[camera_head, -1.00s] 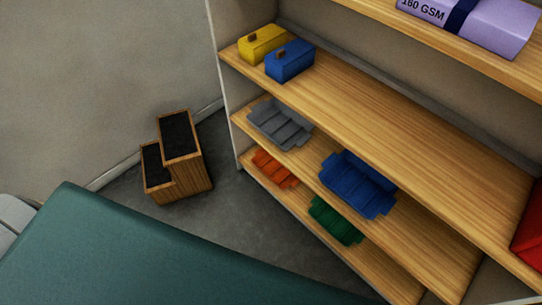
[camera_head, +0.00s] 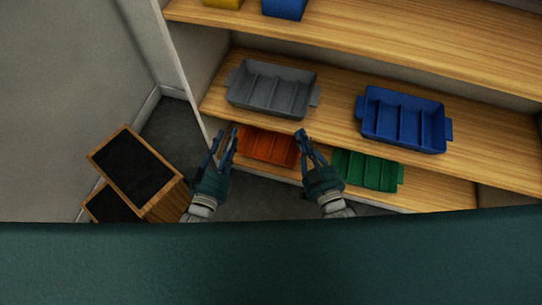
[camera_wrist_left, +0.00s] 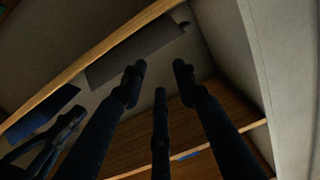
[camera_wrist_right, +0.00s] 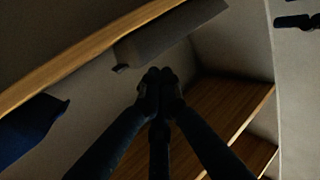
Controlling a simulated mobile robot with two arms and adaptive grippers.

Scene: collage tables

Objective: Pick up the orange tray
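The orange tray (camera_head: 267,148) lies on the lowest visible shelf in the head view, partly hidden under the shelf above. My left gripper (camera_head: 225,134) is at its left end, with fingers spread in the left wrist view (camera_wrist_left: 159,74). My right gripper (camera_head: 301,134) is by its right end. Its fingertips are together in the right wrist view (camera_wrist_right: 157,74), with nothing seen between them. I cannot tell whether either gripper touches the tray. The tray cannot be made out in the wrist views.
A grey tray (camera_head: 270,88) and a blue tray (camera_head: 403,120) are on the shelf above. A green tray (camera_head: 367,170) sits right of my right gripper. A shelf edge (camera_head: 345,140) runs close above the grippers. A wooden step (camera_head: 135,165) stands at left.

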